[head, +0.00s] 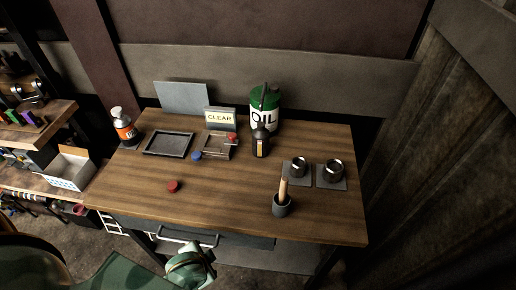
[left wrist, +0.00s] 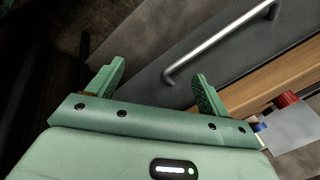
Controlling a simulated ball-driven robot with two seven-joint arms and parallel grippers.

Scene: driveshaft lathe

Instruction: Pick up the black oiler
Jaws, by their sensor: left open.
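The black oiler (head: 261,142) stands upright on the wooden workbench, right of centre in the head view. It is a dark bottle with a small orange-and-white label, in front of the green-and-white oil can (head: 264,112). My left gripper (head: 190,262) is below the bench's front edge, well apart from the oiler. In the left wrist view its two green fingers (left wrist: 153,85) are spread with nothing between them, near the drawer handle (left wrist: 215,45). The oiler is not visible in that view. My right gripper is not in view.
The workbench (head: 235,195) also holds a black tray (head: 170,144), a CLEAR sign (head: 220,118), a red disc (head: 174,186), an orange-labelled bottle (head: 125,128), two dark cups (head: 299,167) (head: 332,170) and a pot with a brush (head: 282,204). The front-middle top is mostly clear.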

